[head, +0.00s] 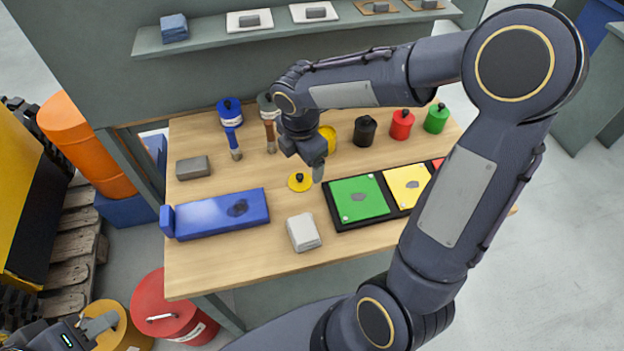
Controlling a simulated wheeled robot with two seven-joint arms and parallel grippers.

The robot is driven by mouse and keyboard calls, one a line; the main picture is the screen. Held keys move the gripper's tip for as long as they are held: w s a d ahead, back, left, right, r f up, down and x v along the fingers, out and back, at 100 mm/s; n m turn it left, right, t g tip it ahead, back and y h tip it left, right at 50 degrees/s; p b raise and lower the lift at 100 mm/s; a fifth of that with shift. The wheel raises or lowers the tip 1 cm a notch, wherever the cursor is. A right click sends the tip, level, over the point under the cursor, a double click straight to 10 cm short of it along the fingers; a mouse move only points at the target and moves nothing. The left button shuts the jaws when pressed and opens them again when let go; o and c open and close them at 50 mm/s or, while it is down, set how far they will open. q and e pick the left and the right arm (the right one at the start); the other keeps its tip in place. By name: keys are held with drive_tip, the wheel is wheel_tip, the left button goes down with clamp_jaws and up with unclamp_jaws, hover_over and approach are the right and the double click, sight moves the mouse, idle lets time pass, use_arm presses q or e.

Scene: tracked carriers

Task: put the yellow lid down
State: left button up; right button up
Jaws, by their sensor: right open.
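The yellow lid (295,186), a flat disc with a black knob, appears to lie flat on the wooden table, left of the green panel. My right gripper (318,174) is open, just above and to the right of the lid, apart from its knob in the picture. The yellow canister (331,135) stands behind my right gripper, which partly hides it; its top is hard to see. My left gripper (100,326) is low at the bottom left, away from the table; its jaws are too unclear to read.
A black tray (338,221) holds green, yellow and red panels. Black (365,132), red (401,126), green and blue canisters stand at the back.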

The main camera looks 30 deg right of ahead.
sight(299, 176)
drive_tip(key=w+f+n, duration=0.1)
drive_tip(key=f, duration=0.2)
drive_tip(key=w+f+n, duration=0.1)
drive_tip(key=f+n, duration=0.1)
drive_tip(key=f, duration=0.2)
drive_tip(key=w+f+n, duration=0.1)
drive_tip(key=w+f, duration=0.1)
drive_tip(key=f, duration=0.2)
drive_tip(key=shift+d+f+h, duration=0.25)
drive_tip(key=shift+d+h, duration=0.15)
drive_tip(key=shift+c, duration=0.2)
drive_tip(key=c, duration=1.1)
drive_tip(key=shift+r, duration=0.1)
